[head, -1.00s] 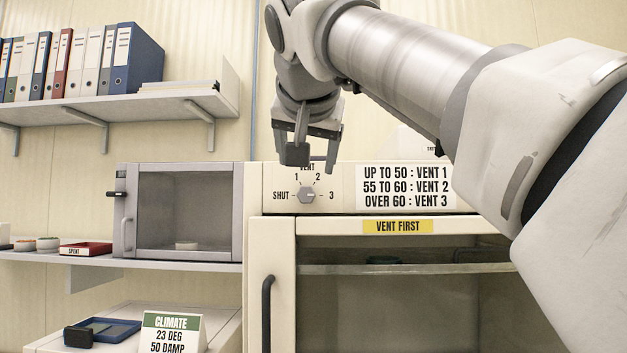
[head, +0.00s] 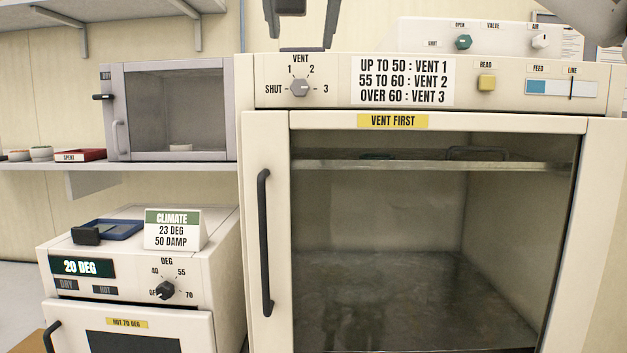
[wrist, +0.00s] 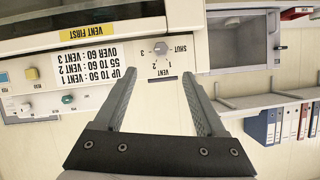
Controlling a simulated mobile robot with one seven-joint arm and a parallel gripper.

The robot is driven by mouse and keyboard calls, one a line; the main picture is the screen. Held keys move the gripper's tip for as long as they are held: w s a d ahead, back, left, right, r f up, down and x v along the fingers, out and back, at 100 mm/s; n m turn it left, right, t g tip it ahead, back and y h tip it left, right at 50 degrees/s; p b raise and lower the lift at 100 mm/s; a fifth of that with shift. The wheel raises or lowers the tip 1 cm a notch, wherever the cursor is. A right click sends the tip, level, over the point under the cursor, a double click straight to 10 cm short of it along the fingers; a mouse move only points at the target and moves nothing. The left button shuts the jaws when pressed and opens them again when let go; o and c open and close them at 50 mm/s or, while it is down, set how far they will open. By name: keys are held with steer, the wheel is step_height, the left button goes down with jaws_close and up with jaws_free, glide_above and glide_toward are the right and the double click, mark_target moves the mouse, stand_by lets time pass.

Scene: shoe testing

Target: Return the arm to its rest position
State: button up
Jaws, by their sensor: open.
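My gripper (head: 300,18) shows at the top edge of the head view, its two fingers pointing down and apart with nothing between them. In the wrist view both fingers of my gripper (wrist: 162,100) are spread and empty. The vent knob (head: 300,88) is on the cream cabinet's top panel, below the gripper in the head view and beyond the fingertips in the wrist view, apart from them. Its pointer's exact setting is hard to tell. Most of my arm is out of the head view; a part shows at the top right corner.
The large cabinet (head: 265,140) has a closed glass door with a black handle (head: 264,240). A small grey glass-fronted box (head: 115,110) stands on the left shelf. Below it is an oven (head: 215,270) with a blue tray (head: 115,228) and climate sign (head: 175,230) on top.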

steer(key=s+d+f+g, duration=0.2)
steer(key=s+d+f, duration=0.3)
steer(key=f, duration=1)
steer(key=s+d+f+n+g, duration=0.1)
steer(key=s+d+f+g, duration=0.2)
steer(key=f, duration=1.3)
steer(key=s+d+f+g, duration=0.2)
steer(key=s+d+f, duration=0.5)
steer(key=f, duration=0.8)
steer(key=shift+s+d+f+n+g+h, duration=0.3)
steer(key=shift+s+f+n+g+h, duration=0.1)
steer(key=shift+s, duration=0.7)
steer(key=shift+r, duration=0.1)
steer(key=shift+c, duration=0.3)
